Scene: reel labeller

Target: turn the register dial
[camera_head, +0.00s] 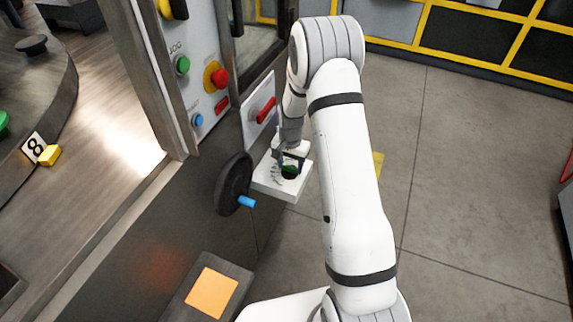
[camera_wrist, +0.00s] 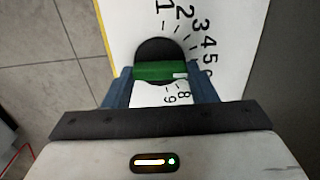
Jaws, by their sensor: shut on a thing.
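The register dial (camera_head: 290,172) sits on a white numbered plate (camera_head: 265,185) that juts from the machine's side. In the wrist view the dial is a black disc (camera_wrist: 158,47) with a green grip bar (camera_wrist: 155,71) across it. A white mark on the bar's right end points right, past the 5; the numeral there is partly hidden by a finger. Digits 1 to 5, 8 and 9 can be read around the dial. My gripper (camera_head: 287,157) is over the dial, its blue fingers shut on the two ends of the green bar.
A black handwheel with a blue handle (camera_head: 246,201) stands just left of the plate. A red lever (camera_head: 266,111) is on a white panel behind it. An orange pad (camera_head: 212,292) lies at the front. Open floor (camera_head: 460,180) lies to the right.

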